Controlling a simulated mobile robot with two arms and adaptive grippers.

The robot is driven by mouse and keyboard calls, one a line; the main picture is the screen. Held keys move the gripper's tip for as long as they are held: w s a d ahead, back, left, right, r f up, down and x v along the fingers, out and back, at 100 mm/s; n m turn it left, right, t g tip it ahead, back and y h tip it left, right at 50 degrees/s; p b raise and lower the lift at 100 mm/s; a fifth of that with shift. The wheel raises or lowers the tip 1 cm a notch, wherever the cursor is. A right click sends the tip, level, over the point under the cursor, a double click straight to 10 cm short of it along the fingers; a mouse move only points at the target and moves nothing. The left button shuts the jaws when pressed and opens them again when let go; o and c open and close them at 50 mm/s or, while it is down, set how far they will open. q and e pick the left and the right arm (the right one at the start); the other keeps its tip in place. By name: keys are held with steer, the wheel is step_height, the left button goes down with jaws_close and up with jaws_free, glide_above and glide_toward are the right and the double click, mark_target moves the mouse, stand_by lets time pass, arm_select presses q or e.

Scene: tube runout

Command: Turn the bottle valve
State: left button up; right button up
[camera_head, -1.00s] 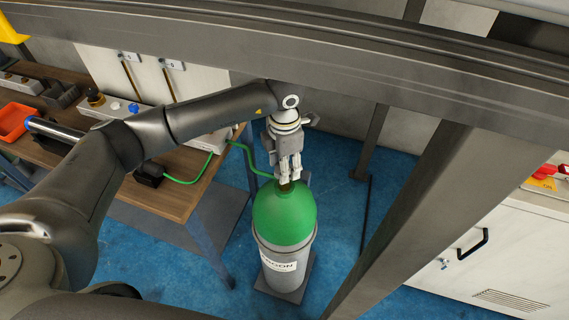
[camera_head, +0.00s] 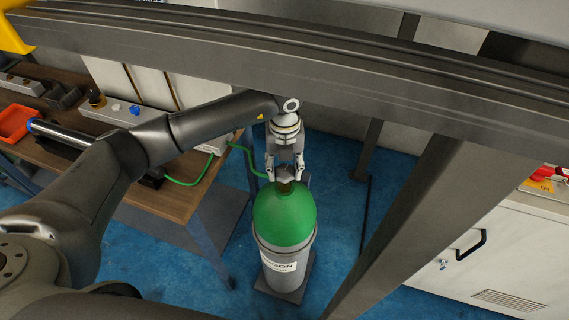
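The argon bottle (camera_head: 284,215) stands upright, with a green shoulder, a grey body and a white label. Its valve (camera_head: 285,186) is at the top, mostly hidden by my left gripper. My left gripper (camera_head: 285,176) points down right at the bottle's top, its fingers spread apart on either side of the valve area. Whether the fingers touch the valve cannot be told. A green hose (camera_head: 248,161) runs from the workbench side toward the bottle's top. My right gripper is not in view.
A wooden workbench (camera_head: 165,203) with a red bin (camera_head: 15,122) and devices stands at the left. A grey beam (camera_head: 330,65) crosses above my arm, and a slanted post (camera_head: 400,225) stands right of the bottle. A white cabinet (camera_head: 500,250) is at the far right.

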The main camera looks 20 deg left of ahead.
arm_select(q)
steer(key=o, duration=0.3)
steer(key=shift+o, duration=0.2)
steer(key=shift+r+p, duration=1.8)
steer(key=shift+r, duration=1.25)
